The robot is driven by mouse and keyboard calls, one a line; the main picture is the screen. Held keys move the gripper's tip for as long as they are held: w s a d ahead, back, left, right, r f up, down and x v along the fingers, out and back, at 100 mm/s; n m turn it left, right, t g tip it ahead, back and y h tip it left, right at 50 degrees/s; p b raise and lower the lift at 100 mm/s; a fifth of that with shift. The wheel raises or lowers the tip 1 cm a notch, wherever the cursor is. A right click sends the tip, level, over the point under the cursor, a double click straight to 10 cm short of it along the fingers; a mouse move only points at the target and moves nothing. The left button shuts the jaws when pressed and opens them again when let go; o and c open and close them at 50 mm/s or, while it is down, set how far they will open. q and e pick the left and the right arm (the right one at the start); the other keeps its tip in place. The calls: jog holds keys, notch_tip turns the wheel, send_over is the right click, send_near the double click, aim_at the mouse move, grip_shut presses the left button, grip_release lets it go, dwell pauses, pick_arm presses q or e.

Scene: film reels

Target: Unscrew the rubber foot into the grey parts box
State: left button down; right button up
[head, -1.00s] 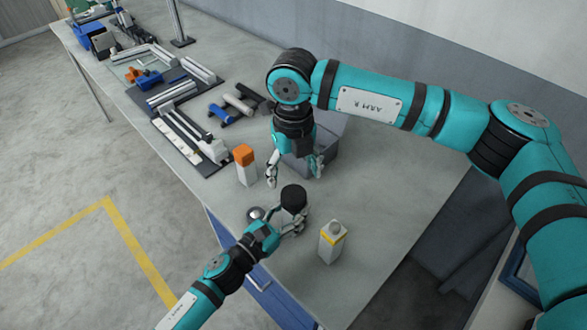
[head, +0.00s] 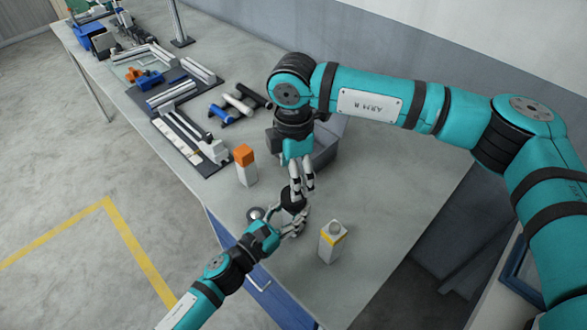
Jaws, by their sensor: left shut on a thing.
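My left gripper (head: 293,226) is shut on a light grey part with a black round top, the rubber foot (head: 291,197), and holds it upright near the table's front edge. My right gripper (head: 302,190) points straight down with its fingertips at the top of the rubber foot. Its fingers look close together and partly overlap the foot, so I cannot tell whether they grip it. The grey parts box (head: 326,151) stands behind my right gripper, partly hidden by it.
A white bottle with an orange cap (head: 245,165) stands left of my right gripper. A white and yellow bottle (head: 332,242) stands right of my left gripper. A small round metal thing (head: 255,214) lies by the front edge. Rollers (head: 238,104) lie further back.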

notch_tip(320, 180, down, 7)
jog(key=shift+f, duration=0.15)
dwell(0.4)
